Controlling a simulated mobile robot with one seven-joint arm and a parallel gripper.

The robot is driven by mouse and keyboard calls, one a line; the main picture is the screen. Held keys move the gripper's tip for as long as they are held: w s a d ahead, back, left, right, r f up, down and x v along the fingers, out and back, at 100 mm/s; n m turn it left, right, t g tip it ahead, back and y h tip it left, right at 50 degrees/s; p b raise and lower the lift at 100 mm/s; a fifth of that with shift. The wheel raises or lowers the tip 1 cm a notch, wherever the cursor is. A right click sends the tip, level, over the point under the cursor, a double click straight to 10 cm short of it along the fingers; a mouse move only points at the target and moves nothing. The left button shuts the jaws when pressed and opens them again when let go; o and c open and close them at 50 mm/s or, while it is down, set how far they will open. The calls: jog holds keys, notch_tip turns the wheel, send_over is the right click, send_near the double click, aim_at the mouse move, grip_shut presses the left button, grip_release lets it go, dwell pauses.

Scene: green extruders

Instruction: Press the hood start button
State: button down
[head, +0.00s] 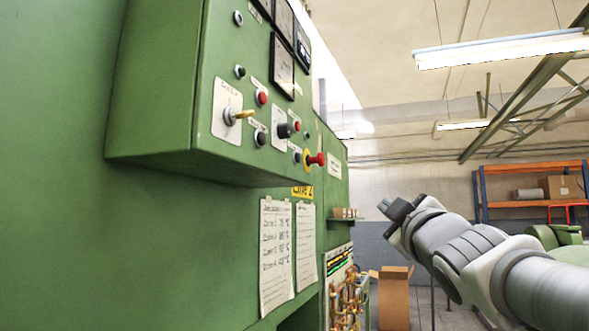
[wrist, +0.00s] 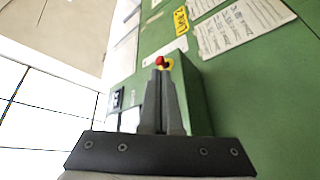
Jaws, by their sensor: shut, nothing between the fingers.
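A green control box (head: 165,110) on the left in the head view carries several red and black buttons, including a red button (head: 261,97) and a dark button (head: 261,137). Their labels are too small to read, so I cannot tell which is the hood start button. A red mushroom button (head: 316,159) with a yellow ring sits at the box's lower right. It also shows in the wrist view (wrist: 160,61), in line with my fingertips. My gripper (head: 388,207) is shut and empty, right of the box and apart from it. It fills the lower wrist view (wrist: 162,74).
A yellow lever switch (head: 238,115) sticks out of the box face. Paper sheets (head: 275,255) hang below the box. A cabinet with exposed wiring (head: 345,300), a cardboard box (head: 393,297) and an orange shelf (head: 530,203) stand farther back. Open air lies between box and gripper.

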aim_at(262, 139)
jog(key=s+a+r+n+g+y, duration=0.1)
jog(key=a+r+n+y, duration=0.3)
jog(key=n+y, duration=0.5)
jog(key=s+a+r+n+g+y+b, duration=0.1)
jog(key=a+r+n+g+y, duration=0.1)
jog(key=a+r+n+y, duration=0.3)
notch_tip(262, 139, up, 3)
jog(key=n+y, duration=0.3)
jog(key=n, duration=0.2)
jog(key=shift+a+y+b, duration=0.3)
jog(key=shift+y, duration=0.1)
jog(key=w+a, duration=0.3)
jog(key=a, duration=0.5)
jog(key=shift+a+p, duration=0.15)
jog(key=shift+p, duration=0.2)
jog(key=shift+a+f, duration=0.1)
jog(key=shift+w+a, duration=0.1)
jog(key=shift+a, duration=0.15)
